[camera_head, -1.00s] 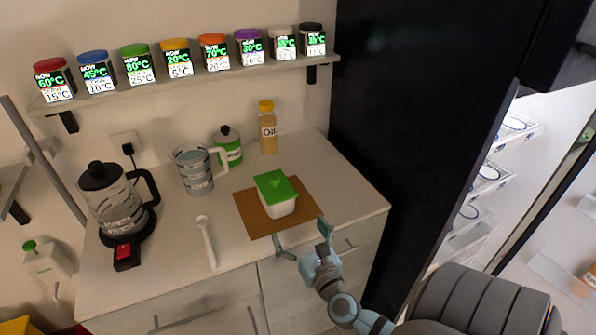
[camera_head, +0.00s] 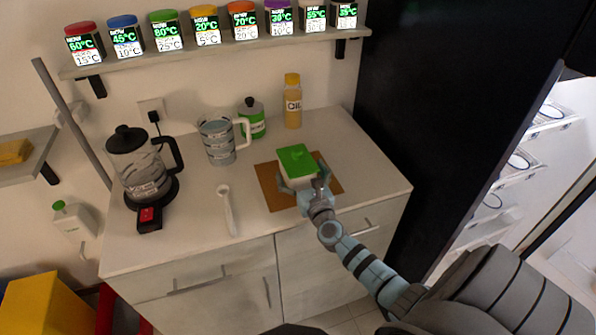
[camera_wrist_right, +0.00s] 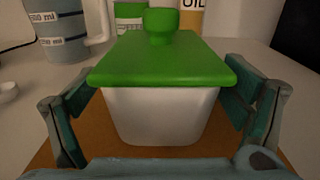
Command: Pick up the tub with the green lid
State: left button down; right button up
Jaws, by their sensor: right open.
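The white tub (camera_head: 298,181) with the green lid (camera_head: 297,158) stands upright on a brown mat (camera_head: 270,193) on the counter. In the right wrist view the tub (camera_wrist_right: 160,115) fills the middle, with its green lid (camera_wrist_right: 165,62) and round knob on top. My right gripper (camera_head: 304,180) is open around the tub, one finger on each side. In the right wrist view the right gripper (camera_wrist_right: 158,110) shows a gap between each finger and the tub's white wall. The left gripper does not show.
Behind the tub stand a measuring jug (camera_head: 217,141), a green-labelled jar (camera_head: 252,118) and an oil bottle (camera_head: 292,101). A white spoon (camera_head: 228,210) and a kettle (camera_head: 140,165) are to the left. A dark tall cabinet (camera_head: 440,80) is to the right.

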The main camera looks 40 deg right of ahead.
jog(key=shift+x, duration=0.8)
